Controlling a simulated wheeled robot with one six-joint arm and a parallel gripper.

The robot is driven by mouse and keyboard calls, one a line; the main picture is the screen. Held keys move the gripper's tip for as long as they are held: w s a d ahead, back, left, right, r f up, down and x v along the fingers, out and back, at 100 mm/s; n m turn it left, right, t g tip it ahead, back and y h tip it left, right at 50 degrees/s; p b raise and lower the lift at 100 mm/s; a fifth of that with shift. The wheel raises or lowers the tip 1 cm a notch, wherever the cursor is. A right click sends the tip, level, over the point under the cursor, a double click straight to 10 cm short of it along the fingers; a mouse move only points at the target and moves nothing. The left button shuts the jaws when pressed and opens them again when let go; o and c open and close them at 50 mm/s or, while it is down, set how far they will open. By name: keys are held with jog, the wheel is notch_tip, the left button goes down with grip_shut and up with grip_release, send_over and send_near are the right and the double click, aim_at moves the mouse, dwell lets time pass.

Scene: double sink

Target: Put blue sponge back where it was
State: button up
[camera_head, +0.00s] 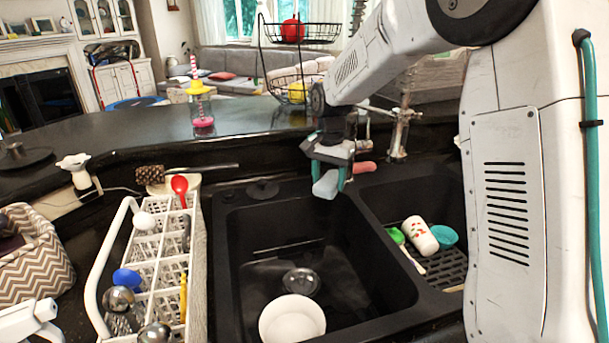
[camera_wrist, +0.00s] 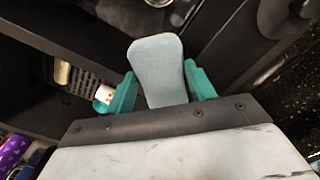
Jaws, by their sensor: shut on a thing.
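A light blue sponge (camera_head: 325,185) is held in my gripper (camera_head: 328,180) above the back right part of the left sink basin, near the divider. In the wrist view the sponge (camera_wrist: 158,68) stands out between the two teal fingers of my gripper (camera_wrist: 158,88). The gripper is shut on it. The sponge is clear of the sink surfaces as far as I can tell.
The left basin (camera_head: 263,220) holds a white bowl (camera_head: 292,320). The right basin has a white patterned cup (camera_head: 419,235) and a teal item (camera_head: 444,237). A white dish rack (camera_head: 158,247) stands left. The faucet (camera_head: 399,130) rises behind the sink.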

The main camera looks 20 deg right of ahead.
jog(key=w+a, duration=0.1)
jog(key=w, duration=0.2)
jog(key=w+a, duration=0.1)
jog(key=w, duration=0.3)
jog(key=w+a+f, duration=0.1)
jog(key=w, duration=0.2)
jog(key=shift+w+a, duration=0.15)
jog(key=shift+w+f, duration=0.1)
jog(key=shift+f, duration=1.65)
jog(key=shift+f, duration=0.2)
jog(key=o, duration=0.9)
